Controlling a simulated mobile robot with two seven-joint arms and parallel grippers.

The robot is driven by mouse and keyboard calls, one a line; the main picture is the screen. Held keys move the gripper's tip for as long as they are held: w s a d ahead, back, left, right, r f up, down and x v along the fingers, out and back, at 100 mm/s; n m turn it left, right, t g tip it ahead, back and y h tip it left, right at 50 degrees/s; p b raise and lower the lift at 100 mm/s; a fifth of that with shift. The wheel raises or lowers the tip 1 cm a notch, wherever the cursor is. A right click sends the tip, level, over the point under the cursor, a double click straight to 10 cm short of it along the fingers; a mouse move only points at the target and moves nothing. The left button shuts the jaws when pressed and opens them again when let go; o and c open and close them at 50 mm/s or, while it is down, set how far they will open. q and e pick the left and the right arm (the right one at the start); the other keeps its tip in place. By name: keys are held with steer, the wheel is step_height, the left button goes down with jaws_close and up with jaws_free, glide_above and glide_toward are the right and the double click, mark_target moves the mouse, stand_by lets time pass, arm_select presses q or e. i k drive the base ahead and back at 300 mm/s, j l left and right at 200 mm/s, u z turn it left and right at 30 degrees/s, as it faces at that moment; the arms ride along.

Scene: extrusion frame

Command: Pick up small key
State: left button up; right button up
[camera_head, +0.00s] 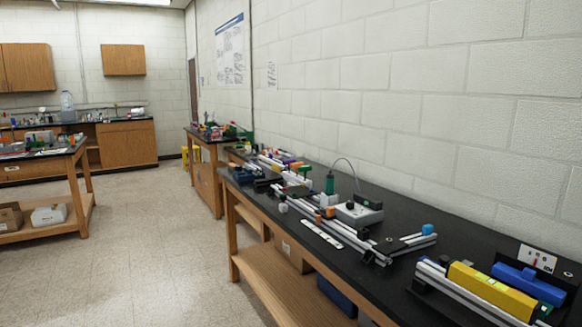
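I cannot make out a small key in the head view. It may be too small at this distance or hidden among the clutter on the black bench (400,278). Aluminium extrusion rails (340,238) lie along the bench with several small parts on and around them. Neither of my grippers shows in this view.
A yellow block (490,290) and a blue block (528,283) lie at the near right of the bench. A grey box (358,213) stands mid-bench. A white wall (430,100) runs behind it. The floor (160,245) to the left is clear.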

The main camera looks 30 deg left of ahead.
mark_target(289, 162)
steer(key=i+j, duration=0.15)
steer(key=j, duration=0.3)
steer(key=i+j+z, duration=0.15)
steer(key=j, duration=0.25)
steer(key=i+j, duration=0.1)
steer(key=j, duration=0.35)
steer(key=i+j+z, duration=0.2)
steer(key=j+z, duration=0.15)
steer(key=j, duration=0.7)
steer(key=i+j+z, duration=0.1)
steer(key=j+z, duration=0.3)
steer(key=j, duration=0.6)
steer(key=k+j+z, duration=0.1)
steer(key=j+z, duration=0.25)
steer(key=j, duration=0.7)
